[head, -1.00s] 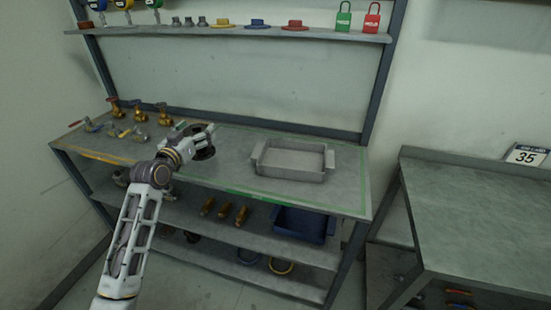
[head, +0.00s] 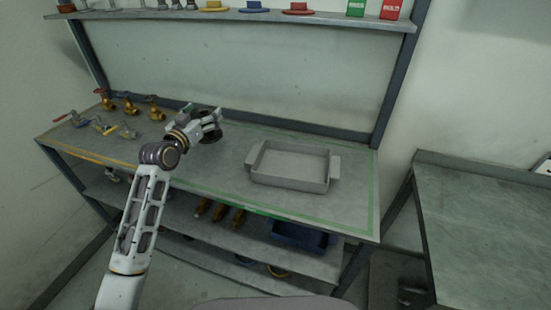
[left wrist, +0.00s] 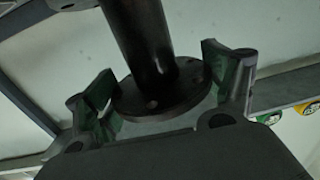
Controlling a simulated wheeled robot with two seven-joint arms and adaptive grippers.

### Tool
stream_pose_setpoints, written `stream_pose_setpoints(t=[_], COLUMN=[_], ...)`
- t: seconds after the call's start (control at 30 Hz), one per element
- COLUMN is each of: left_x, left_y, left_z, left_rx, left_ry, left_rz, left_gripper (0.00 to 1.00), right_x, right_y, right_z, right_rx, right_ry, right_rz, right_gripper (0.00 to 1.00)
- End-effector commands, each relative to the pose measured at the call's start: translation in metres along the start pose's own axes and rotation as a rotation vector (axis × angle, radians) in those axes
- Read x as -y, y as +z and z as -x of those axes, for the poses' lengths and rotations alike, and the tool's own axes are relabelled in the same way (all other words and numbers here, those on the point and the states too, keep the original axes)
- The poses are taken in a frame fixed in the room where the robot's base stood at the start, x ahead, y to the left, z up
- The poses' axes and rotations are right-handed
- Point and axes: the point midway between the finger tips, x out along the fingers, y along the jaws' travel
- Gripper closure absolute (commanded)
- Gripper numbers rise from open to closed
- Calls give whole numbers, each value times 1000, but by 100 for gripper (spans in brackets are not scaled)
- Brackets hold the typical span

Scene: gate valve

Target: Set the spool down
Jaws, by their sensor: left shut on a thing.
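The spool is a dark, round pipe piece with a flange. In the head view the spool (head: 210,134) hangs at my left gripper (head: 212,122), over the left-middle part of the bench. In the left wrist view the spool's dark flange and pipe (left wrist: 150,50) sit between the two green-padded fingers of the left gripper (left wrist: 160,80), which is shut on it. The pipe runs out of the top of that view. I cannot tell whether the spool touches the bench top. My right gripper is not in view.
A grey tray (head: 290,166) with side handles stands right of the spool, inside a green outline on the bench (head: 345,208). Several brass valves (head: 131,106) stand at the bench's left. A shelf (head: 230,15) with flanges runs above. The bench between spool and tray looks clear.

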Motion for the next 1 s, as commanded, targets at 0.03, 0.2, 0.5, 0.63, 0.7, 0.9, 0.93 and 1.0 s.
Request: stream_pose_setpoints(t=[0.03,0.2,0.5,0.63,0.7,0.9,0.93,1.0], left_x=[0,0,0,0,0,0,0,0], left_y=[-5,-5,-5,-2,3,23,26,34], left_z=[0,0,0,0,0,0,0,0], left_rx=[-10,-10,-10,-9,-8,-8,-7,-7], left_ry=[-1,-1,-1,-1,-1,-1,-1,-1], left_rz=[-1,-1,-1,-1,0,1,0,0], left_gripper=[84,84,84,84,84,84,84,84], right_x=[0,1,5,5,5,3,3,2], right_y=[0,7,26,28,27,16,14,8], right_z=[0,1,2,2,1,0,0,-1], right_rx=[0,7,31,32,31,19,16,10], right_ry=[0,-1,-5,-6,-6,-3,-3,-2], right_rz=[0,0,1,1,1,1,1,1], right_gripper=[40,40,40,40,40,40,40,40])
